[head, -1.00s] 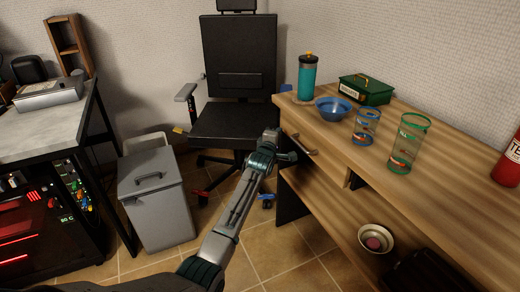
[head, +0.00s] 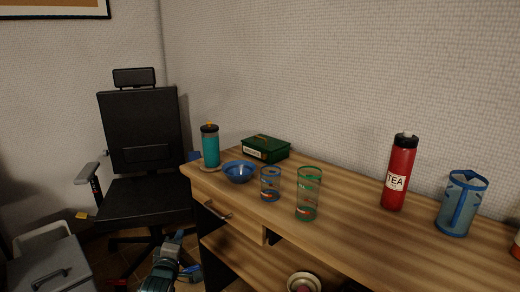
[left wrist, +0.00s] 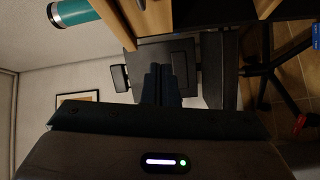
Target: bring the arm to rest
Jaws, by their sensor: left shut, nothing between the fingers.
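My left gripper (head: 188,268) is low in the head view, left of the wooden desk (head: 350,210) and in front of the desk's drawer side. In the left wrist view its two dark fingers (left wrist: 160,84) are together, with nothing between them. It stands apart from the drawer handle (head: 217,211) as far as I can tell. Most of my left arm is below the head picture. My right gripper is not in view.
On the desk stand a teal bottle (head: 210,148), blue bowl (head: 240,174), green box (head: 265,149), two glasses (head: 270,186) (head: 308,196), red tea bottle (head: 401,175) and blue pitcher (head: 461,205). A black chair (head: 143,130) and grey bin (head: 50,275) are left.

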